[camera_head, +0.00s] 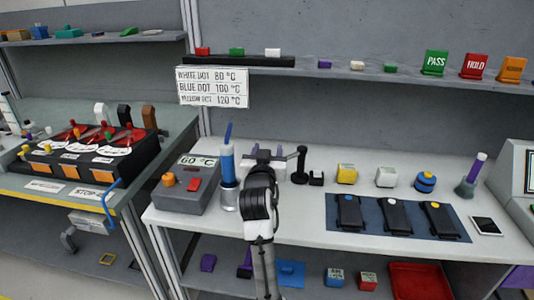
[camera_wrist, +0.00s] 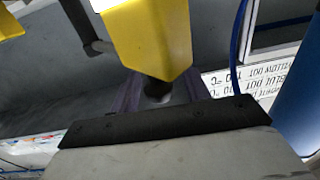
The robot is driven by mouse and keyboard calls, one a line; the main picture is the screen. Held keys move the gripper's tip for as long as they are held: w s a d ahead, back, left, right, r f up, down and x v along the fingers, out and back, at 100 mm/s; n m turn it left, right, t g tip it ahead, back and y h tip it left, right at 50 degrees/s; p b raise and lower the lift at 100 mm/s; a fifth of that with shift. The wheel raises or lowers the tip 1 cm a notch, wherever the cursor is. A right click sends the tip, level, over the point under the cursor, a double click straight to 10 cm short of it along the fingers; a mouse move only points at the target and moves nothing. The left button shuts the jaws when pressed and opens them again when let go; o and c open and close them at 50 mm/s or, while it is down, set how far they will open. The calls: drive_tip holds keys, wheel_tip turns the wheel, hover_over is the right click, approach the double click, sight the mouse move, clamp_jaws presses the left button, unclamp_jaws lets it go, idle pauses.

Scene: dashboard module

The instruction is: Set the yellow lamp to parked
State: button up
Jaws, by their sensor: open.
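My gripper (camera_head: 264,154) is over the middle of the bench, behind my forearm in the head view. In the wrist view its two purplish fingers (camera_wrist: 160,92) stand apart. A large yellow angular body (camera_wrist: 148,38), probably the yellow lamp, fills the top middle there, with a dark round part at its lower tip in line with the gap between the fingers. I cannot tell whether they touch. In the head view my arm seems to hide this body. A black stand (camera_head: 300,166) is just right of my gripper. I see no label reading parked.
A blue cylinder (camera_head: 228,163) and a grey control box (camera_head: 188,184) stand close on the left. A yellow-topped block (camera_head: 346,174), a white block (camera_head: 386,177) and a blue mat (camera_head: 330,222) with black devices are right. A temperature sign (camera_head: 212,87) hangs behind.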

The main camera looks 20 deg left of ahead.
drive_tip(key=b+v, duration=0.3)
drive_tip(key=v, duration=1.1)
